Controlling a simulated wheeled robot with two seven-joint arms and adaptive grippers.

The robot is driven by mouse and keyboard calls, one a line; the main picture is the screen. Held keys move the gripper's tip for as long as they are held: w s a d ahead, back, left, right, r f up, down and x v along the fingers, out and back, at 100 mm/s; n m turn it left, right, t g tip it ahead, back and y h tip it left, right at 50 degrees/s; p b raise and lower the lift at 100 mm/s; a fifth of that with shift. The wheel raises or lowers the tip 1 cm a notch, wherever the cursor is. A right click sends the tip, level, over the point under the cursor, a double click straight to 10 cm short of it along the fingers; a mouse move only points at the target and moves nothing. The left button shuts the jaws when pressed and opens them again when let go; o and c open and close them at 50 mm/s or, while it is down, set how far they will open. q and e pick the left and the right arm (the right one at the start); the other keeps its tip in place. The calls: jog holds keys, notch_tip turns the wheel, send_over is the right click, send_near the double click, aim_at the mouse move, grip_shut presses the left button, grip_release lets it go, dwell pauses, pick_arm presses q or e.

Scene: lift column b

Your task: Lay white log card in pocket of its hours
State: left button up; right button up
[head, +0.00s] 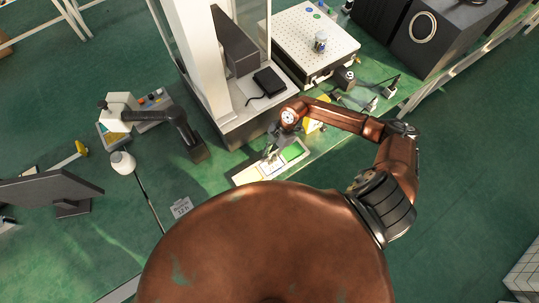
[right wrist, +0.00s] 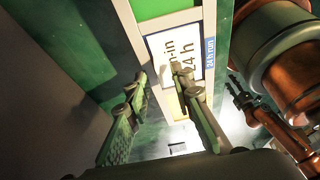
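The white log card (right wrist: 160,45) shows in the right wrist view, with large dark print that includes "24 h". In the head view my right gripper (head: 271,154) is over the pale tray (head: 240,180). A green area (head: 293,152) shows at the tray's right.
The grey column base (head: 232,130) stands just behind the tray. A white perforated case (head: 310,40) and a black box (head: 430,40) stand further back. A control box with a lever is at left.

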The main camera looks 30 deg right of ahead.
jog(key=v, duration=1.2)
dwell(0.5)
